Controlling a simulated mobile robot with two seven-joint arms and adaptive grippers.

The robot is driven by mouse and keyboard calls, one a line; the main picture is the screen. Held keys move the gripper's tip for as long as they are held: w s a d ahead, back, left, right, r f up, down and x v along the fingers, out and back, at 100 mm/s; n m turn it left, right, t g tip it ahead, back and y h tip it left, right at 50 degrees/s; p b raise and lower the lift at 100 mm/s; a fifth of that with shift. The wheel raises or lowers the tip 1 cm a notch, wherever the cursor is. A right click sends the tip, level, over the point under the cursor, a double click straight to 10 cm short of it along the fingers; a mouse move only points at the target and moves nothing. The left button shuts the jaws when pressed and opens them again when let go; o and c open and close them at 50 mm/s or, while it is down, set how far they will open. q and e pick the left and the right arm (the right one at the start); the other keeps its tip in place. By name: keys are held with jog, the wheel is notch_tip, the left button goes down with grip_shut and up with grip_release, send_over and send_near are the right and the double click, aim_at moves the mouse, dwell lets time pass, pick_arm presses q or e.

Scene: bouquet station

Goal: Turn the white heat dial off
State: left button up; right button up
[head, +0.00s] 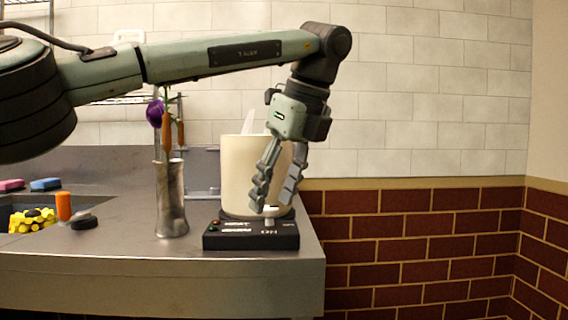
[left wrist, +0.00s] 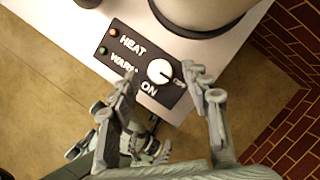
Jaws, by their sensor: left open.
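The white heat dial (left wrist: 159,71) is on the black control panel (left wrist: 115,50) of a warmer. In the left wrist view its dark pointer mark faces lower right, towards a small label that I cannot read clearly. "ON" is printed below the dial and "HEAT" to its left. My left gripper (head: 271,204) points down over the panel (head: 232,241), its jaws open and empty. In the left wrist view its fingertips (left wrist: 160,74) lie on either side of the dial; I cannot tell whether they touch it.
A cream pot (head: 238,172) stands on the warmer behind my fingers. A metal vase (head: 170,205) with flowers is to the left. An orange cylinder (head: 64,207) and yellow pieces (head: 32,221) are farther left. The metal counter (head: 130,265) ends just right of the warmer.

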pick_arm(q)
jog(key=v, duration=1.1)
jog(key=shift+s+f, duration=0.1)
